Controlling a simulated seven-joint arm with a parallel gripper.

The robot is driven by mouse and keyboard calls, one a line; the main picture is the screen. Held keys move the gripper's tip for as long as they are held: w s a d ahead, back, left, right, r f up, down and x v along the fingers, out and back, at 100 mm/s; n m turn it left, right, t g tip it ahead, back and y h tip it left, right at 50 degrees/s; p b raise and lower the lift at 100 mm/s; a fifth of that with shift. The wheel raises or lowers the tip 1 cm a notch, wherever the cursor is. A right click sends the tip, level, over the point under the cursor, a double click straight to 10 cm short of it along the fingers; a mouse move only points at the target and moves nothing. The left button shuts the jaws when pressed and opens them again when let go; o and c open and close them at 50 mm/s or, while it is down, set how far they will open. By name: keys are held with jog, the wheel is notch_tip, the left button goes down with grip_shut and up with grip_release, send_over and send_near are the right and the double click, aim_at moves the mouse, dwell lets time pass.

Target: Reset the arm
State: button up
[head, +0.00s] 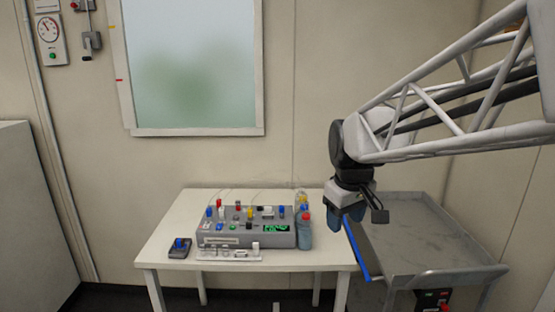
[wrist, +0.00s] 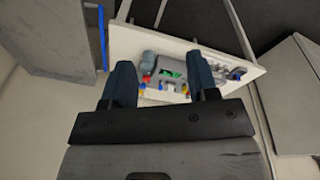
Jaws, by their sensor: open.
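My gripper (head: 347,218) hangs from the arm at the right of the head view, above the gap between the white table and the grey cart. In the wrist view the two blue fingers of my gripper (wrist: 162,82) stand apart with nothing held between them. The grey bioreactor unit (head: 247,232) sits on the white table (head: 165,232), left of my gripper. It carries several coloured caps and a lit green display. The unit also shows small beyond the fingers in the wrist view, partly hidden by them.
Bottles (head: 304,232) with coloured caps stand at the unit's right end. A small dark device (head: 180,248) with a blue knob lies at the table's left. The grey cart (head: 425,235) stands right of the table, its top largely bare. A grey cabinet (head: 35,220) stands far left.

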jog(key=s+d+f+m, duration=0.2)
jog(key=s+f+m, duration=0.1)
jog(key=s, duration=0.8)
jog(key=s+d+f+m, duration=0.1)
jog(key=s+f+m, duration=0.2)
jog(key=s, duration=0.8)
jog(key=shift+d+f+t, duration=0.3)
jog(key=shift+d+t, duration=0.1)
jog(key=shift+c, duration=0.6)
